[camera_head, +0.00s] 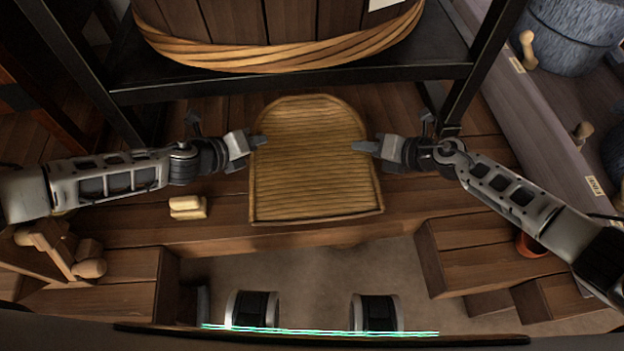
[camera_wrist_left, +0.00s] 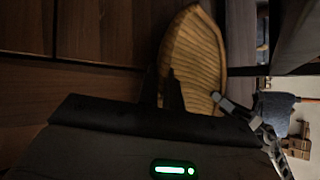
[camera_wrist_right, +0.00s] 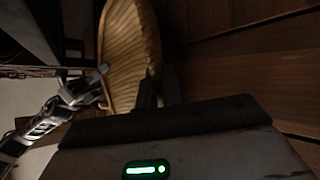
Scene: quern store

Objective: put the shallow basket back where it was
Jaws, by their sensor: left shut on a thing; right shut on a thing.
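The shallow basket (camera_head: 312,160) is a tan, ribbed, scoop-shaped tray with a rounded far end and a straight near edge. It is in the middle of the head view, over the wooden boards. My left gripper (camera_head: 258,142) is shut on its left rim, and my right gripper (camera_head: 362,146) is shut on its right rim. The basket also shows in the left wrist view (camera_wrist_left: 195,60) and in the right wrist view (camera_wrist_right: 128,50). I cannot tell whether its underside touches the boards.
A large wooden tub (camera_head: 280,25) with a woven band stands on a black frame (camera_head: 290,82) behind the basket. Two pale blocks (camera_head: 188,207) lie to the left. Grey stone querns (camera_head: 570,35) stand on a shelf at right. A wooden step (camera_head: 480,250) is at front right.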

